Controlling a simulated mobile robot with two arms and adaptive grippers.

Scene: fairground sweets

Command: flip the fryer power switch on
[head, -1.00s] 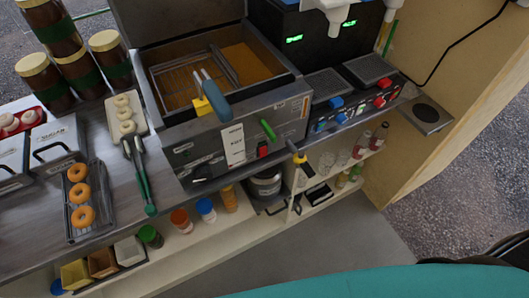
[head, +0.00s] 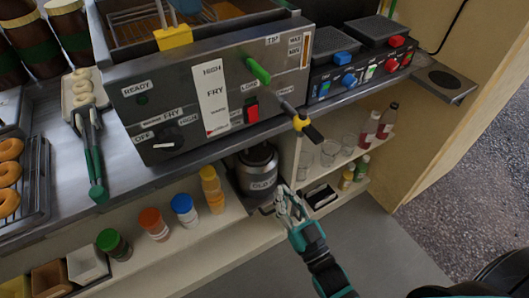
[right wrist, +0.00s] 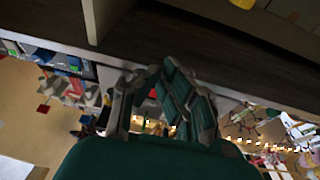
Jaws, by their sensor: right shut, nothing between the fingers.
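My right gripper (head: 284,194) is shut and empty, below and right of the switch, apart from the panel, in front of the lower shelf. Its fingers (right wrist: 162,92) also show in the right wrist view, where the switch cannot be made out. My left gripper is not in view.
A green handle (head: 257,70) and a yellow-and-black handle (head: 308,128) stick out from the fryer front near the switch. A unit with blue and red knobs (head: 349,79) stands right of it. Several bottles and a pot (head: 258,166) stand on the shelf below.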

